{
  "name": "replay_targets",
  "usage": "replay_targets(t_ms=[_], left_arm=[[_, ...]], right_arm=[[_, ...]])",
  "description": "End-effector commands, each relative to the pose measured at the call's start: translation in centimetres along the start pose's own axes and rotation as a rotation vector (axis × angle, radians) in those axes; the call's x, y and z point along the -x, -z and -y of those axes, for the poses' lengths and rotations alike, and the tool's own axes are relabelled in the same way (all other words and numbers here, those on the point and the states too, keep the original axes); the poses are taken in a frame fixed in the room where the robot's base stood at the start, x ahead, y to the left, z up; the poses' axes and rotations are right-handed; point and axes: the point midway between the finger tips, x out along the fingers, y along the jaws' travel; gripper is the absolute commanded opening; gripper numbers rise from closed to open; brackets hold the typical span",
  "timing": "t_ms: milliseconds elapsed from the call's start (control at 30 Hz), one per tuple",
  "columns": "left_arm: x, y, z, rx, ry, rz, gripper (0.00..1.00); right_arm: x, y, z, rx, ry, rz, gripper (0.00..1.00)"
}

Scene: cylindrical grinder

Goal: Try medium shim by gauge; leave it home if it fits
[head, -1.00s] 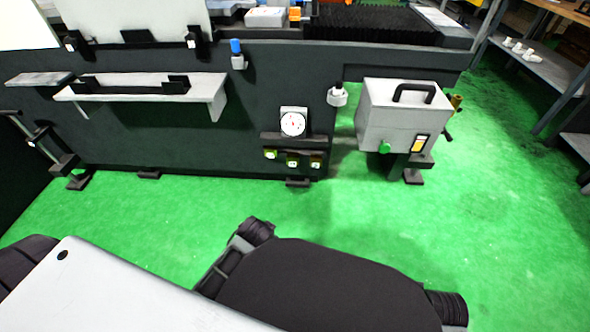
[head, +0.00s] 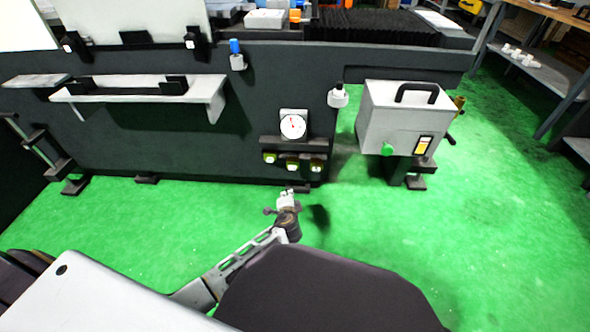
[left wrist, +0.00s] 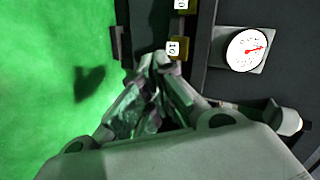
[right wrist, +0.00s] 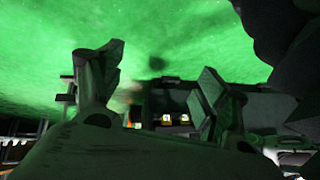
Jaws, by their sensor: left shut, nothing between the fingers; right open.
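The dial gauge (head: 293,125) with a white face and red needle is mounted on the machine's dark front. Below it, three small yellow-olive shims with white labels sit on a dark rack: left (head: 269,157), middle (head: 291,164) and right (head: 316,166). My left gripper (head: 286,194) is shut and empty, just below the middle shim in the head view and apart from it. In the left wrist view its fingertips (left wrist: 156,60) are beside a labelled shim (left wrist: 177,47), near the gauge (left wrist: 246,49). My right gripper (right wrist: 152,85) is open and empty; the head view does not show it.
A grey box with a black handle (head: 404,115) stands right of the rack, with a white-and-black knob (head: 338,97) between them. A pale shelf (head: 140,92) juts out at the left. The green floor (head: 400,230) in front is clear.

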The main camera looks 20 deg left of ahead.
Motion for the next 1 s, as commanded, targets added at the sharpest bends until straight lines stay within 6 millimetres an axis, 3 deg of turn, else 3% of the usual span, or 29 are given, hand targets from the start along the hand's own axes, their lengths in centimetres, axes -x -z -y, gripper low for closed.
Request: replay_targets(t_ms=[200, 400, 1000], left_arm=[[-3.3, 1.9, 0.8, -0.187, 0.088, -0.082, 0.00], [-4.8, 2.6, 1.0, -0.284, 0.125, -0.123, 0.00], [-4.9, 2.8, 0.9, -0.297, 0.129, -0.129, 0.00]], right_arm=[[-1.1, -0.8, 0.7, -0.023, 0.029, -0.036, 0.75], [-1.6, -1.2, 1.1, -0.035, 0.041, -0.056, 0.75], [-1.7, -1.2, 1.1, -0.038, 0.043, -0.060, 0.75]])
